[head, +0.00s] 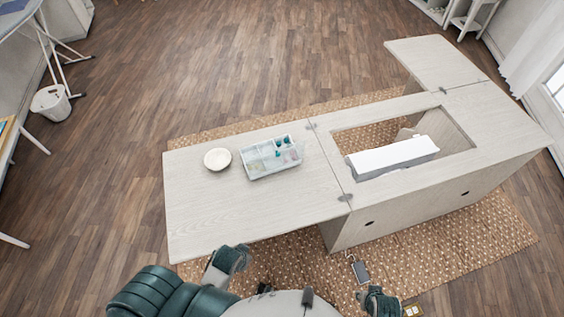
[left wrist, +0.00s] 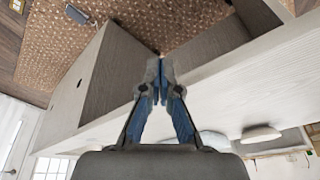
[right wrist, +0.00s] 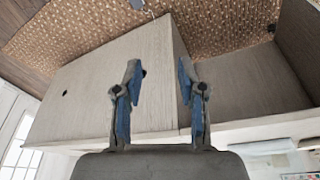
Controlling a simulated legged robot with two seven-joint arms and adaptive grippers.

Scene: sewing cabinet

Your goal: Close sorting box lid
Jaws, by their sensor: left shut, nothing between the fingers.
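The sorting box (head: 271,157) is a small pale, see-through box with compartments. It sits on the cabinet's left leaf in the head view, near the hinge line. Small teal and pinkish items show in it. Its lid is too small and clear to tell its exact angle. My left gripper (left wrist: 160,82) has its blue-padded fingers together with nothing between them. My right gripper (right wrist: 159,85) has its fingers apart and is empty. Both arms are low at the near edge of the head view, apart from the box. The box is not clearly seen in either wrist view.
A cream bowl (head: 217,159) stands just left of the box. The sewing cabinet (head: 420,205) has an opening with a white machine (head: 392,156) in it. The leaf's near part is bare. A patterned rug (head: 470,235) lies beneath, with a dark pedal-like object (head: 361,272).

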